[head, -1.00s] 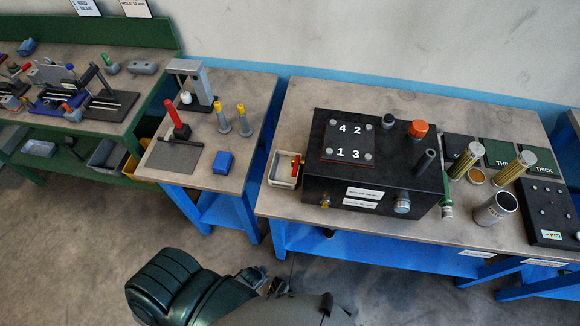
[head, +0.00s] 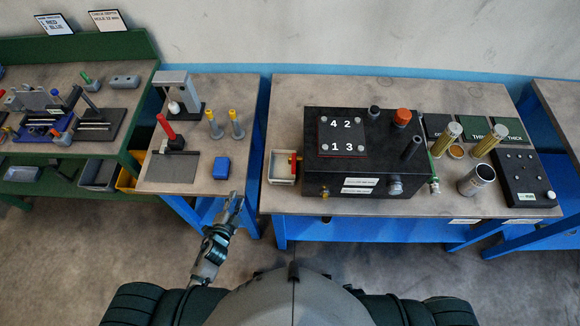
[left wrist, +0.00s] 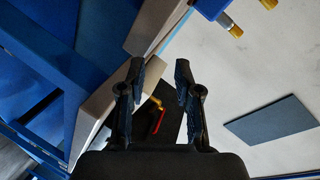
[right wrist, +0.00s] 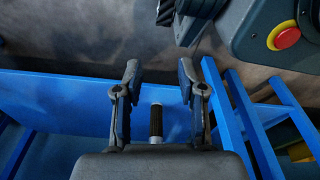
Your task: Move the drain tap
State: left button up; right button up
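The drain tap, with a red lever and a brass body, shows on the left side of the black box (head: 340,175), at a white tray (head: 282,166). I take it to be the red lever (head: 293,158) in the head view. In the left wrist view the red lever (left wrist: 158,120) shows between my fingers, farther off. My left gripper (head: 236,199) is open and empty, left of and in front of the tray, apart from the tap. My right gripper (right wrist: 160,68) is open; a dark ribbed cylinder (right wrist: 156,122) shows between its fingers, and contact is not clear. It is hidden in the head view.
A small brass fitting (head: 325,192) sits low on the box's front. A blue block (head: 222,167) and a red-handled tool (head: 169,132) stand on the left table. Filter cylinders (head: 446,139) and a cup (head: 476,179) stand right of the box. Floor gaps separate the tables.

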pick_arm(q)
notch_tip(320, 180, up, 5)
jog(key=d+m+t+h, duration=0.1)
jog(key=d+m+h, duration=0.1)
jog(key=m+h, duration=0.25)
jog(key=m+g+h+p, duration=0.3)
jog(key=m+h, duration=0.3)
jog(key=m, duration=0.3)
send_near(293, 168)
jog(key=x, duration=0.6)
jog(key=p+x, duration=0.1)
jog(key=x, duration=0.2)
jog(key=shift+w+d+f, duration=0.1)
jog(key=shift+d+f, duration=0.05)
jog(key=shift+f, duration=0.15)
jog(key=shift+w+d, duration=0.2)
jog(key=shift+d, duration=0.35)
jog(key=shift+a, duration=0.15)
jog(key=shift+c, duration=0.5)
jog(key=shift+a, duration=0.15)
grip_shut()
pick_arm(e)
jog(key=s+d+f, duration=0.1)
jog(key=s+f, duration=0.1)
jog(key=s, duration=0.8)
jog(key=shift+s+g, duration=0.15)
jog(key=shift+g, duration=0.15)
